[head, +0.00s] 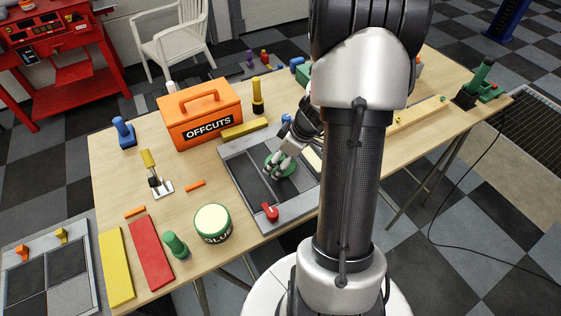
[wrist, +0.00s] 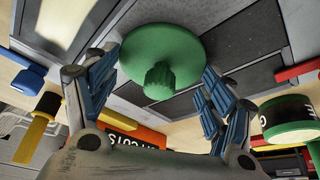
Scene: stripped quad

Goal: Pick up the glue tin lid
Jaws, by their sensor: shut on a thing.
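The glue tin lid is a round green disc (wrist: 160,50) with a ribbed knob facing the wrist camera. My gripper (wrist: 160,68) has its blue-padded fingers on opposite sides of the disc, shut on its rim. In the head view, my gripper (head: 281,164) is over the grey tray, with part of the green lid (head: 270,158) showing around the fingers. Whether the lid touches the tray is hard to tell. The green glue tin (head: 212,228), with a pale top and no lid on it, stands on the table nearer the front; it also shows in the wrist view (wrist: 286,122).
The grey tray (head: 235,185) has a red-handled clamp (head: 270,212) at its front edge. An orange OFFCUTS box (head: 200,115) stands behind left. A green peg (head: 175,245) and red (head: 151,252) and yellow (head: 117,265) bars lie left of the tin. My arm hides the middle-right table.

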